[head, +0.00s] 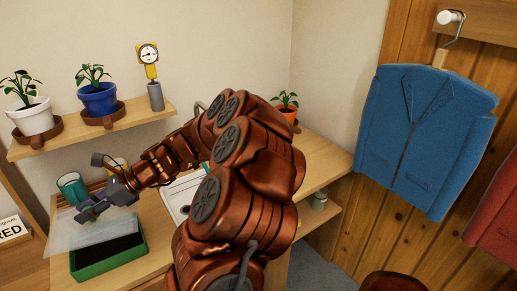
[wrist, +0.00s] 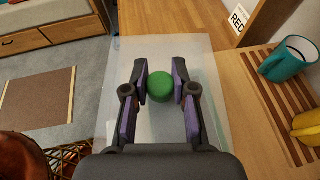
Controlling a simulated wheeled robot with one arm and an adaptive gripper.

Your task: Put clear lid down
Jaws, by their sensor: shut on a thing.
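The clear lid (head: 65,236) is a flat see-through sheet with a green knob (wrist: 161,87) on top. My gripper (head: 92,209) is shut on the knob, with a purple-lined finger on each side in the wrist view (wrist: 161,82). In the head view the lid overlaps the back left part of a green box (head: 139,258) with a dark inside. In the wrist view the lid (wrist: 196,55) spans the desk's edge, partly over the floor. How high it is held is hard to tell.
A teal mug (head: 72,187) and a yellow mug (wrist: 308,127) stand on a slatted rack (wrist: 270,90) beside the lid. A sign (head: 12,229) is at the left. A shelf (head: 150,112) with potted plants and a gauge hangs above. The desk (head: 318,160) has free room at right.

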